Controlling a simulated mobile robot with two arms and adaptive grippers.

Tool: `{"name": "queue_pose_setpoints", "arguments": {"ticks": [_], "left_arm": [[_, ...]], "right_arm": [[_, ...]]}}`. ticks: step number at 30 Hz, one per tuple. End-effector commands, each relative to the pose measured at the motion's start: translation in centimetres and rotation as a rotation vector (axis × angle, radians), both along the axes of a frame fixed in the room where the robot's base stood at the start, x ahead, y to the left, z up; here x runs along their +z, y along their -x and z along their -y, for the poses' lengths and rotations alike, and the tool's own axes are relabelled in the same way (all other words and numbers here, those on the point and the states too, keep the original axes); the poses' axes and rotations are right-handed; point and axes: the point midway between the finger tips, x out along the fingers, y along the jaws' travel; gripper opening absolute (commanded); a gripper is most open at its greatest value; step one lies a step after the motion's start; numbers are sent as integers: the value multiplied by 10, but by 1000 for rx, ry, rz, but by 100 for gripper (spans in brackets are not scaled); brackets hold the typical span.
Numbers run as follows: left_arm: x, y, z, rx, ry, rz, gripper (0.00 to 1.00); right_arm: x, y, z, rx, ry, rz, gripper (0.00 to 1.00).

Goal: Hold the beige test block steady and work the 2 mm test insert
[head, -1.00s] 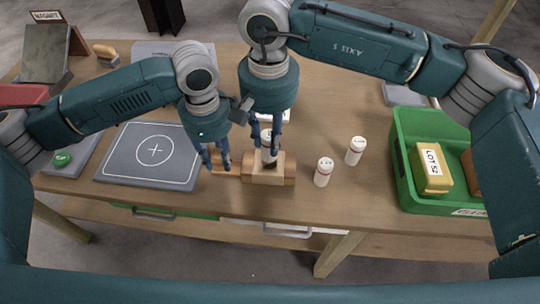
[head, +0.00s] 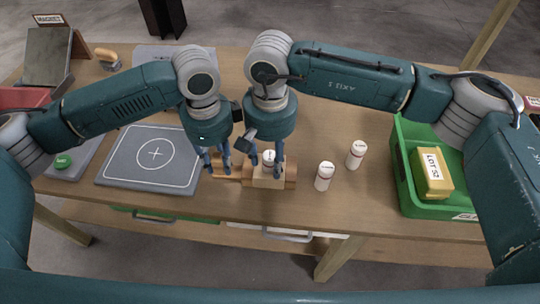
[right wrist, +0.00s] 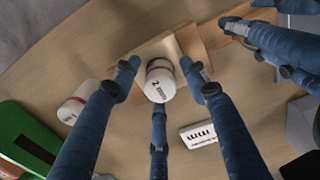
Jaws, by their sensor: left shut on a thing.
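The beige test block (head: 268,183) sits near the table's front edge, with darker wooden parts at its sides. The white 2 mm insert (head: 268,157) stands at the block's top; its "2 mm" cap faces the camera in the right wrist view (right wrist: 160,80). How deep it sits is hidden. My right gripper (head: 266,163) is around the insert, its fingers spread with small gaps to the cap in the right wrist view (right wrist: 160,85). My left gripper (head: 217,168) is shut on the wooden part at the block's left (head: 232,170).
Two more white inserts stand right of the block, one nearer (head: 324,176) and one farther (head: 356,154). A green bin (head: 405,180) holds a yellow "LOT 52" box (head: 431,173). A grey plate (head: 120,165) with a cross lies left. My two grippers are close together.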

Motion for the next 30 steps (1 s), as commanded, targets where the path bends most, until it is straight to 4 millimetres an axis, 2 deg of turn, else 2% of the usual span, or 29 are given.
{"name": "queue_pose_setpoints", "arguments": {"ticks": [7,11,14,24,30], "left_arm": [[0,0,0,0,0,1,0],[0,0,0,0,0,1,0],[0,0,0,0,0,1,0],[0,0,0,0,0,1,0],[0,0,0,0,0,1,0]], "right_arm": [[1,0,0,0,-1,1,45],[10,-1,-1,0,-2,3,45],[26,-1,0,1,-1,4,45],[97,0,-1,1,-2,3,45],[119,0,0,1,-1,1,45]]}}
